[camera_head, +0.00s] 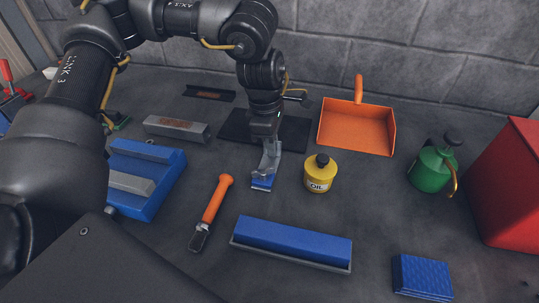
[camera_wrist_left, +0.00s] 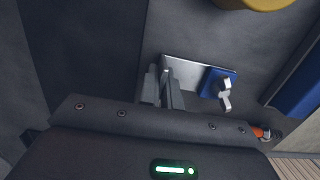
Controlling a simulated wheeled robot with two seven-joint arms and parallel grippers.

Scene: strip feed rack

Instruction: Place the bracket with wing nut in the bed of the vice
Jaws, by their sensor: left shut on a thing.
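My left gripper (camera_head: 269,160) is shut on the bracket with wing nut (camera_head: 262,183), near the middle of the table. In the left wrist view the fingers (camera_wrist_left: 163,88) grip one end of the bracket's silver plate (camera_wrist_left: 192,72). Its blue end carries a silver wing nut (camera_wrist_left: 225,92) and sticks out to the right. I cannot tell whether the bracket touches the table. The blue vice (camera_head: 152,165) with a grey block stands to the left of the gripper. My left arm hides part of its left side. My right gripper is not in view.
An orange-handled brush (camera_head: 214,204) lies between the vice and the bracket. A yellow oil can (camera_head: 320,176) stands just right of the gripper. A long blue block (camera_head: 292,238) lies in front. A dark mat (camera_head: 290,133), grey bar (camera_head: 176,128) and orange dustpan (camera_head: 357,128) are behind.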

